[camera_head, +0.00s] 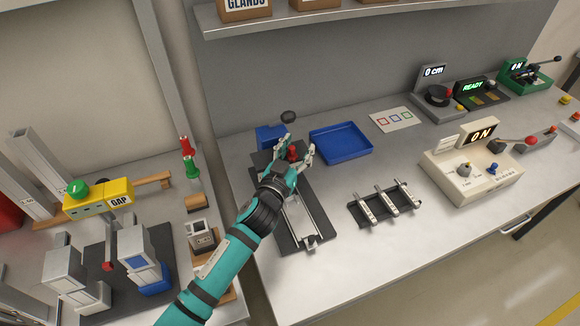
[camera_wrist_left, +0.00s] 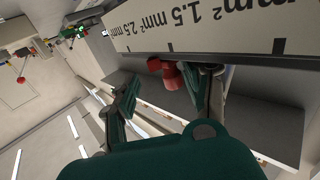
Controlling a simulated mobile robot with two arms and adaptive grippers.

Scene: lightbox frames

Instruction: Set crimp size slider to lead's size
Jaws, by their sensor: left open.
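The crimp size slider shows in the left wrist view as a red knob (camera_wrist_left: 171,75) at the lower edge of a pale scale plate (camera_wrist_left: 225,28). The plate has black tick marks and upside-down lettering that includes 1.5 mm² and 2.5 mm. In the head view the red knob (camera_head: 293,154) sits between the fingers of my left gripper (camera_head: 296,147), which is open around it. In the wrist view my left gripper (camera_wrist_left: 166,88) has a finger on each side of the knob; contact is unclear. I cannot make out the lead or its size. My right gripper is not in view.
A metal rail (camera_head: 301,217) on a dark mat runs beneath my left arm. A blue tray (camera_head: 341,145) stands right of the gripper. A dark rack (camera_head: 374,210) with metal pieces and a beige tester (camera_head: 476,170) reading 0 N stand further right. Bare bench lies between them.

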